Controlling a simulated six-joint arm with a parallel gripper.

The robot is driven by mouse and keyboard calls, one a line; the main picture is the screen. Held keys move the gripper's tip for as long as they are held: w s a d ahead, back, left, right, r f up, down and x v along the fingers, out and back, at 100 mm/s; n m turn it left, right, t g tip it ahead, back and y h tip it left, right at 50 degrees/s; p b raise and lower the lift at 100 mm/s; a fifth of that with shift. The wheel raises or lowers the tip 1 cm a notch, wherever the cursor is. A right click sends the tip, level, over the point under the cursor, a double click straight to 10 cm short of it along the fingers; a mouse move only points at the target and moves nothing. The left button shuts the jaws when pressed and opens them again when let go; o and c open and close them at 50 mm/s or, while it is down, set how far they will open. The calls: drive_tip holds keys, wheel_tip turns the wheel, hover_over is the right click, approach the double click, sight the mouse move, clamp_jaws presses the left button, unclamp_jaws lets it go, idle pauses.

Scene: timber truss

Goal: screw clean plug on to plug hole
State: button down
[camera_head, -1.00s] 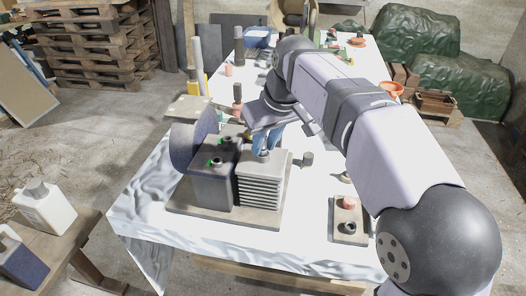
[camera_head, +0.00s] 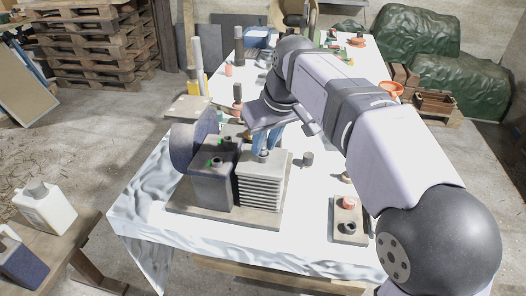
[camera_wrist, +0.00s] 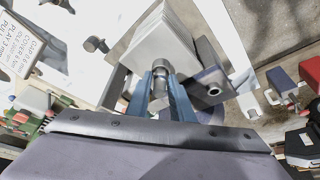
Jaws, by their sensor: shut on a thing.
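A machine with a dark housing (camera_head: 214,186) and a light finned block (camera_head: 260,188) stands on a base plate on the covered table; the finned block also shows in the wrist view (camera_wrist: 160,40). My gripper (camera_head: 264,150), with blue fingers, is over the top of the finned block. In the wrist view, my gripper (camera_wrist: 161,82) is shut on a small grey metal plug (camera_wrist: 161,72) at the edge of the block's top. The plug hole is hidden beneath it, and I cannot tell how far the plug is in.
A small dark cylinder (camera_head: 307,159) stands right of the block. A wooden tray (camera_head: 349,239) with a pink-topped piece and a dark piece lies at the front right. Tall dark and grey cylinders stand behind the machine. White cloth is clear between block and tray.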

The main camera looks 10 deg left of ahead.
drive_tip(key=shift+r, duration=0.15)
drive_tip(key=m+p, duration=0.1)
drive_tip(key=m, duration=0.1)
drive_tip(key=shift+a+r+m+t+h, duration=0.1)
drive_tip(key=shift+a+m+t+h, duration=0.05)
drive_tip(key=shift+m+t+h, duration=0.2)
drive_tip(key=c, duration=1.5)
unclamp_jaws()
drive_tip(key=shift+f, duration=0.25)
drive_tip(key=shift+r, duration=0.1)
drive_tip(key=shift+v, duration=3.6)
